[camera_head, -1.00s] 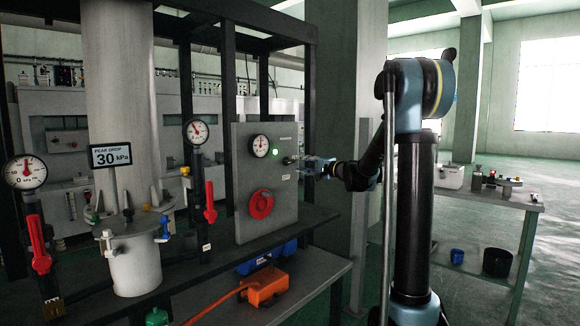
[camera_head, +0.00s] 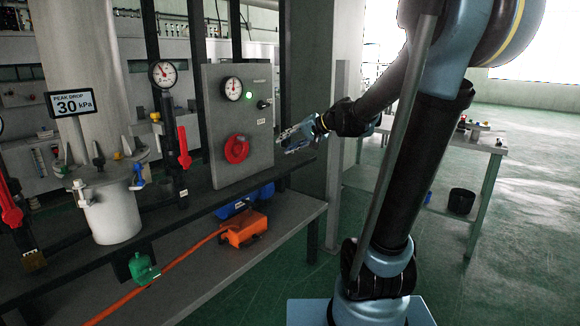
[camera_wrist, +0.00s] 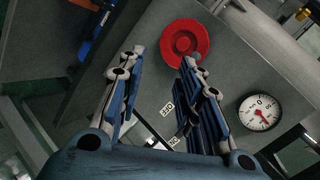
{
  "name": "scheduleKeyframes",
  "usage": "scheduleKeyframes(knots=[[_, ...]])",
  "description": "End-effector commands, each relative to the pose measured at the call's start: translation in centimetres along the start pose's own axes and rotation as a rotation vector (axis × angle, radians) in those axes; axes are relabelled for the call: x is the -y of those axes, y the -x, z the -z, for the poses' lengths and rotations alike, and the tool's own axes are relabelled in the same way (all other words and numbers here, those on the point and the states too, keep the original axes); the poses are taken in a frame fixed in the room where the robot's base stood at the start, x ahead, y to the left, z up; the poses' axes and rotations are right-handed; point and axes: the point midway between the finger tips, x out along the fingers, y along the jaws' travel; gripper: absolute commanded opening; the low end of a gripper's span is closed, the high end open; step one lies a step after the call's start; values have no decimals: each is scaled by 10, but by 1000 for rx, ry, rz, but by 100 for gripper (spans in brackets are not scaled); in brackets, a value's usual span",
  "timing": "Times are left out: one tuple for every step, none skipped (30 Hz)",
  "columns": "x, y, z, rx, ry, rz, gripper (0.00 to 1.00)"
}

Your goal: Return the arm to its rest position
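My gripper (camera_head: 290,138) is at the end of my arm, just right of the grey control panel (camera_head: 207,150) in the head view. In the wrist view its two blue fingers (camera_wrist: 160,88) are spread apart with nothing between them. Beyond the fingertips the panel face shows a red round knob (camera_wrist: 185,42) and a white dial gauge (camera_wrist: 260,112). In the head view the same knob (camera_head: 237,149), the gauge (camera_head: 232,88) and a lit green lamp (camera_head: 261,104) are on the panel. The gripper is apart from the panel.
Red-handled valves (camera_head: 184,148) and a grey canister (camera_head: 110,212) stand on the shelf to the left. An orange box (camera_head: 245,228) with an orange hose lies on the lower shelf. A side table (camera_head: 480,145) and a black bucket (camera_head: 461,201) stand at right. The floor there is mostly open.

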Motion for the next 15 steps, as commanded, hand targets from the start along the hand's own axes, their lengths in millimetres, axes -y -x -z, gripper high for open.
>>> scheduleKeyframes(knots=[[-10,8,-16,15,19,-38,32],[-17,12,-25,25,31,-63,32],[-26,18,-37,38,48,-97,32],[-33,22,-46,48,59,-122,32],[-40,27,-55,58,71,-147,32],[-50,33,-66,71,86,-182,32],[-57,38,-75,82,97,-208,32],[-65,42,-84,91,107,-233,32],[-76,49,-95,104,121,-269,32],[-83,54,-103,114,130,-295,32],[-91,58,-111,123,139,-321,32],[-102,65,-122,136,152,-357,32],[-110,70,-130,146,160,-384,32],[-119,75,-138,155,168,-411,32],[-130,82,-149,168,179,-447,32]])
